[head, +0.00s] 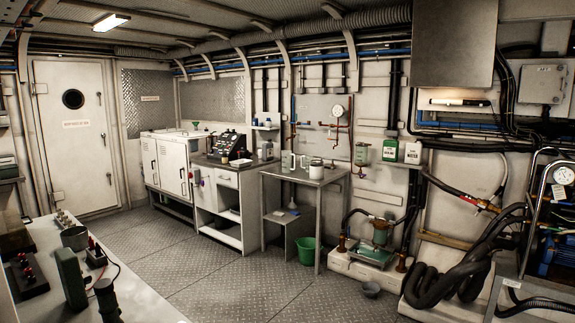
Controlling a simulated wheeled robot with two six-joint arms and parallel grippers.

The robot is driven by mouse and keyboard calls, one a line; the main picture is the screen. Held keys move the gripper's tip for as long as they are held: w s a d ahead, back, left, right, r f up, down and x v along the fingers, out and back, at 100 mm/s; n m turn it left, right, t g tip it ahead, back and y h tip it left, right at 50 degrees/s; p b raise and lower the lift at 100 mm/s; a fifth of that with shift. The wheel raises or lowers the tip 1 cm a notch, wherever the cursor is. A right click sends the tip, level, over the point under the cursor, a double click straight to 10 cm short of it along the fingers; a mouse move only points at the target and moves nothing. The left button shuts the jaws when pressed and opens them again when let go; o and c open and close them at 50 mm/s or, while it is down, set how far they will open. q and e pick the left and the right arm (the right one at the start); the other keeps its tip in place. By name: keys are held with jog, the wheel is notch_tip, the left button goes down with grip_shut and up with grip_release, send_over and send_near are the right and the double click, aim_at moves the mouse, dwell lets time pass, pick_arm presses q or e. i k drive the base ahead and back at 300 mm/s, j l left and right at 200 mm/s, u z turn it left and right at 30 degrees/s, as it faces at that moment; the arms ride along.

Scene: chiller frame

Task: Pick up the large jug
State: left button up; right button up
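Two clear jugs stand close together on the small grey table (306,176) near the back wall. The left jug (288,160) looks larger and has a handle; the other jug (304,161) is partly hidden. A whitish container (316,166) stands just right of them. It is too small to tell for sure which is the large jug. Neither of my grippers is in view.
A cluttered bench (135,297) is at the near left. Black hoses (455,283) coil at right. The plated floor (235,275) in the middle is clear.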

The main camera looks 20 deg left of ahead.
aim_at(286, 156)
jog(key=i+l+z, duration=0.1)
jog(key=i+l, duration=0.2)
jog(key=i, duration=0.2)
jog(key=i+l+z, duration=0.15)
jog(key=i, duration=0.35)
jog(key=i+l+z, duration=0.1)
jog(key=i+l, duration=0.15)
jog(key=i, duration=0.25)
jog(key=i+j+u, duration=0.15)
jog(key=i+u, duration=0.7)
jog(key=i+l+u, duration=0.1)
jog(key=i+u, duration=0.3)
jog(key=i+l+u, duration=0.3)
jog(key=u, duration=0.15)
jog(key=i+u, duration=0.45)
jog(key=i, duration=0.85)
